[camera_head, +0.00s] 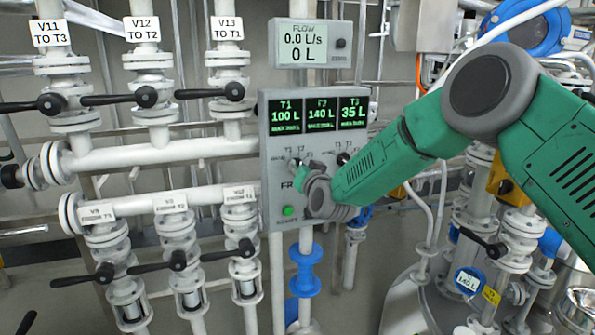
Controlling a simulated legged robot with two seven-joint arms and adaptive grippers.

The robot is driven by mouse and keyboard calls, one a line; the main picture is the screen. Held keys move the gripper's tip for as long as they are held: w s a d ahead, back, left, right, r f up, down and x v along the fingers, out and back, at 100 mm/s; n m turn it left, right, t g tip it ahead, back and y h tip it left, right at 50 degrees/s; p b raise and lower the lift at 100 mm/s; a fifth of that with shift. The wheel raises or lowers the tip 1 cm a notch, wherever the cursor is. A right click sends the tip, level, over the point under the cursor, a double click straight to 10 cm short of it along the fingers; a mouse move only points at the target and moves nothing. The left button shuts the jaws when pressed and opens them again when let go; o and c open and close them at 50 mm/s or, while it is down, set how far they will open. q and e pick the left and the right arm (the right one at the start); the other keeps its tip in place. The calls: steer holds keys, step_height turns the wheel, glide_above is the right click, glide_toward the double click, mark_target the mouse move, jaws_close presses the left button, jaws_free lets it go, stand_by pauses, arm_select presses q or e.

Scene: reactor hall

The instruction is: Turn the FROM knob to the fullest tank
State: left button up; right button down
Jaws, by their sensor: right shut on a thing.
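The grey control panel (279,134) has three green-lit readouts. The left one, T1 (286,111), reads 100 L. The middle one (322,110) reads 140 L, the highest. The right one, T3 (353,109), reads 35 L. My right gripper (297,170) is at the panel's lower left, shut on the FROM knob. The gripper and wrist cover most of that knob and its label, so its pointing direction cannot be told. A second dark knob (343,158) sits to the right, partly behind my green arm. My left gripper is not in view.
A green button (288,211) is on the panel below the gripper. A flow display (301,42) above reads 0.0 L/s and 0 L. White pipes and black-handled valves (146,97) fill the left. A tank with pipes (417,298) stands at lower right.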

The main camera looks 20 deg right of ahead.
steer(key=shift+d+r, duration=0.1)
steer(key=shift+r, duration=0.15)
steer(key=c, duration=1.6)
jaws_free()
steer(key=shift+f, duration=0.15)
steer(key=shift+s, duration=0.2)
steer(key=s, duration=1.1)
steer(key=shift+s+d, duration=0.25)
